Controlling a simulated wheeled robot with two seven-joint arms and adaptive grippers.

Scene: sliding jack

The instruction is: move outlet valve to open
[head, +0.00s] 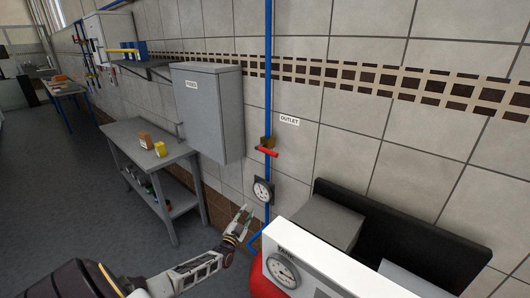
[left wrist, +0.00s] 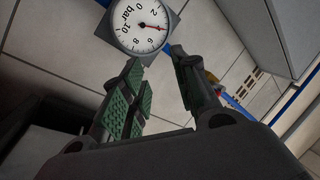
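The outlet valve (head: 267,151) has a red lever and a brass-coloured body on the vertical blue pipe, just left of the OUTLET label (head: 289,120). Its lever lies across the pipe. My left gripper (head: 243,220) is below and left of the valve, apart from it, beside the round pressure gauge (head: 263,190). In the left wrist view its green-padded fingers (left wrist: 157,58) are spread with nothing between them. The gauge (left wrist: 140,26) shows beyond the fingertips there. A small red and brass part, probably the valve, is partly hidden behind the right finger. My right gripper is out of view.
A white panel with a gauge (head: 317,278) and a red tank stand at the bottom. A grey box (head: 318,222) stands to the right by the wall. A grey cabinet (head: 208,110) and metal table (head: 140,138) are to the left. Floor at left is clear.

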